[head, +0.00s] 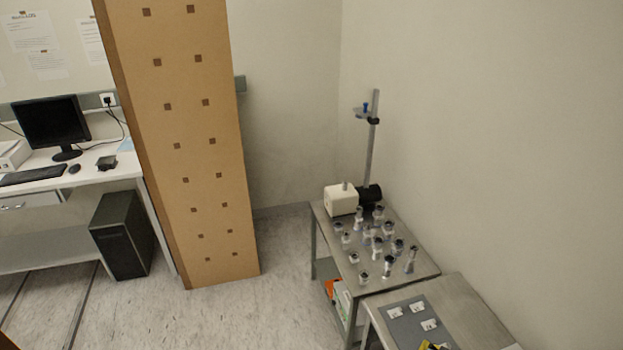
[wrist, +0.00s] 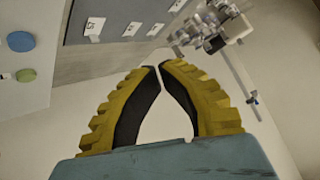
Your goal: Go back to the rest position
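My gripper (wrist: 159,67) shows in the wrist view with two yellow ribbed fingers and black inner pads. The fingertips come together at the top, with a narrow bowed gap lower between the pads. Nothing is held in that gap. In the head view only a small yellow piece, likely my gripper, shows at the bottom edge, over the near metal table (head: 466,310). The rest of my arm is out of that view.
The near table carries a grey panel (head: 408,328) with white cards. The far table (head: 420,265) holds several metal fittings (head: 376,240), a white-and-black pump (head: 341,199) and a pole stand (head: 371,140). A tall brown perforated panel (head: 185,130) stands left, with open floor (head: 285,300) between.

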